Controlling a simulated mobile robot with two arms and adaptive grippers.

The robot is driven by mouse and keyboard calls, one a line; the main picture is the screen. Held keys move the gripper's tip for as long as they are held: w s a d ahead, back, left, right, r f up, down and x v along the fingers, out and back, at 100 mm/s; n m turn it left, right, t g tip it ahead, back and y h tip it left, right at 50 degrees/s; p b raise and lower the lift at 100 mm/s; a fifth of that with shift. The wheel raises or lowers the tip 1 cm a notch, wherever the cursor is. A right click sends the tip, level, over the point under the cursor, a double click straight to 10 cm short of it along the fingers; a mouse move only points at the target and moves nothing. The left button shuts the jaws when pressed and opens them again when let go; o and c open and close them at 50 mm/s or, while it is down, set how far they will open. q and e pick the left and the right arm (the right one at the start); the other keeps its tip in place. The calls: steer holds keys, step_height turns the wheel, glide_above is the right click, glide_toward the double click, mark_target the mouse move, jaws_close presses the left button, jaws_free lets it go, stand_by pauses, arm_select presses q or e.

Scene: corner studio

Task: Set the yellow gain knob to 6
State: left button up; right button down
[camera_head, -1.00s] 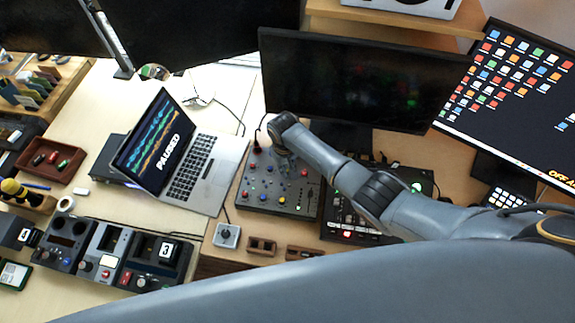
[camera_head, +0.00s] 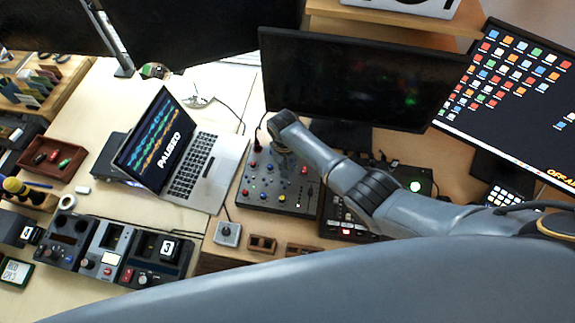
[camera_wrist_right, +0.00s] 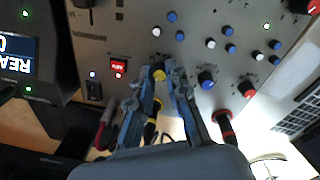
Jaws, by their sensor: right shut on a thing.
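The yellow gain knob (camera_wrist_right: 159,74) sits near the edge of the grey mixer panel (camera_wrist_right: 137,32) in the right wrist view. My right gripper (camera_wrist_right: 161,80) is shut on it, with one finger on each side of the knob. In the head view the mixer (camera_head: 262,198) lies right of the laptop, and my right arm reaches its far edge; the fingers and the yellow knob are mostly hidden behind the arm there. The number the knob points to cannot be read. My left gripper is not in view.
A blue knob (camera_wrist_right: 206,79) and a red knob (camera_wrist_right: 246,89) stand close beside the gripper. Plugged cables (camera_wrist_right: 224,123) rise at the panel's edge. A dark monitor (camera_head: 345,85) stands behind the mixer, and the laptop (camera_head: 190,170) is to its left.

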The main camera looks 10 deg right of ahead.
steer(key=c, duration=1.3)
jaws_free()
steer(key=shift+r, duration=0.45)
step_height(320, 180, up, 11)
steer(key=shift+a, duration=0.3)
steer(key=shift+s, duration=0.15)
